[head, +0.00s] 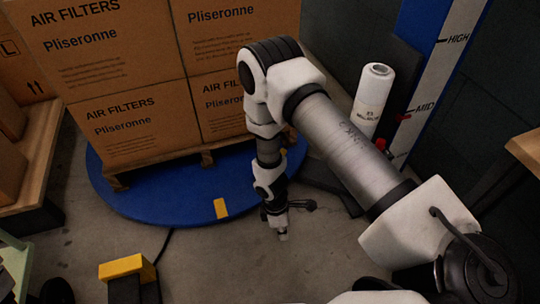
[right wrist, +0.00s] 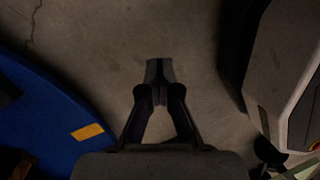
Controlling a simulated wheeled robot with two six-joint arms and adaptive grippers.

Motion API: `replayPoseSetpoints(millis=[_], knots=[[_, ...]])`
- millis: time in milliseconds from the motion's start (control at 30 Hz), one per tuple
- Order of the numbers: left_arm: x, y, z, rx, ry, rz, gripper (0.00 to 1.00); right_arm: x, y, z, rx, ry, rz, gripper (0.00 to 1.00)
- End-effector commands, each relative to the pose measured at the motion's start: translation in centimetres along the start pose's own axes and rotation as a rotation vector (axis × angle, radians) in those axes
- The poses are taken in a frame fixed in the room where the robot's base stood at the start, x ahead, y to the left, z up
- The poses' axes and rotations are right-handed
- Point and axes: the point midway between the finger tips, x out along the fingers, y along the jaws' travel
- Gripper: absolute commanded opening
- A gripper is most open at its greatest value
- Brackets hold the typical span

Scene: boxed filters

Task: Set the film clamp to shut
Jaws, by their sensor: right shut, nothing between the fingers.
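My right gripper (head: 281,232) points down over bare floor, just right of the blue turntable (head: 160,205). In the right wrist view its fingers (right wrist: 159,75) meet at the tips with nothing between them, and the turntable (right wrist: 45,125) shows at left. A white film roll (head: 371,95) stands upright behind my right arm, beside the mast (head: 440,65) marked HIGH and MID. Small red parts (head: 404,117) show by the mast. I cannot make out the film clamp or its setting. My left gripper is out of view.
Stacked air filter boxes (head: 100,75) stand on a pallet (head: 150,172) on the turntable. A yellow-topped black unit (head: 127,270) with a cable stands on the floor at front left. More boxes and a wooden surface line the left edge. Floor around the gripper is clear.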

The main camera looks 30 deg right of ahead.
Motion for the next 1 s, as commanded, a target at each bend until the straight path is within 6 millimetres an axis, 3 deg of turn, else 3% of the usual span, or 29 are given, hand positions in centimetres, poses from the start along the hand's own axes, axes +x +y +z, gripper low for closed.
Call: replayPoseSetpoints(millis=[133,200,300,400,567,1000], knots=[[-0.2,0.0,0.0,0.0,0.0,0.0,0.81,-6.0,10.4,-2.5,-0.275,-0.11,0.147,0.0],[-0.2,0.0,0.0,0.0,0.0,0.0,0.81,-10.6,15.6,-3.5,-0.365,-0.173,0.24,0.0],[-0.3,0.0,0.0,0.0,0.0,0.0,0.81,-15.8,19.9,-4.6,-0.41,-0.221,0.341,0.0],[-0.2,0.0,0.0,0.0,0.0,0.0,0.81,-17.9,21.4,-5.1,-0.413,-0.225,0.386,0.0],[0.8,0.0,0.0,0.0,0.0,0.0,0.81,-16.4,22.1,-5.0,-0.412,-0.224,0.388,0.0],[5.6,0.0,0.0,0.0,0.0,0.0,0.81,-8.0,26.0,-3.5,-0.407,-0.222,0.387,0.0]])
